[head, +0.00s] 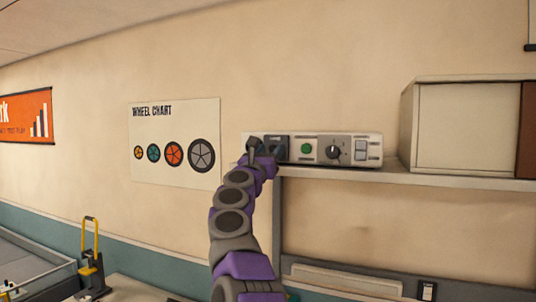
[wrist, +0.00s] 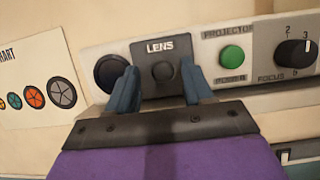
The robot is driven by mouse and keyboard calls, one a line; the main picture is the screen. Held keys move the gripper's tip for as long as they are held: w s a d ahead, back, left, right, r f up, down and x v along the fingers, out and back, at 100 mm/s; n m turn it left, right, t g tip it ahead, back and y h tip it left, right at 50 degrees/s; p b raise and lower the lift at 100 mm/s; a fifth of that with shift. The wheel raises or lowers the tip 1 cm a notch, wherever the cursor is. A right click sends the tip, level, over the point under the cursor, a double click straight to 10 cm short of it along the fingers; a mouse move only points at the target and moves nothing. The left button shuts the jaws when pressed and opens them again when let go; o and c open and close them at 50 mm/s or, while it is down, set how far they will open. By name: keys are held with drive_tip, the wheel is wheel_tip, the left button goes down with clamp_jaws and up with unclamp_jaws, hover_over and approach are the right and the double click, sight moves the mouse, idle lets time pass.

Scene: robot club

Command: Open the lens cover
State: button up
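A pale projector (head: 318,136) stands on a wall shelf. The cover sits to the right of a dark round lens (wrist: 108,74), which shows mostly uncovered. The left finger hides the lens's right edge. I cannot tell whether either finger touches the cover. In the head view my gripper (head: 262,149) hides part of the projector's left end.
A green power button (wrist: 232,56) and a focus dial (wrist: 296,54) are to the right of the cover. The shelf (head: 400,177) runs beneath, with a large box (head: 455,125) at its right. A wheel chart (head: 175,125) hangs on the wall at left.

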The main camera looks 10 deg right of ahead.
drive_tip(key=shift+d, duration=0.1)
drive_tip(key=shift+s+a+f+b, duration=0.2)
drive_tip(key=shift+f+b, duration=0.1)
drive_tip(key=shift+b, duration=0.15)
drive_tip(key=b+v, duration=0.7)
drive_tip(key=v, duration=0.9)
drive_tip(key=shift+s+a, duration=0.2)
drive_tip(key=shift+a, duration=0.1)
drive_tip(key=shift+f, duration=0.1)
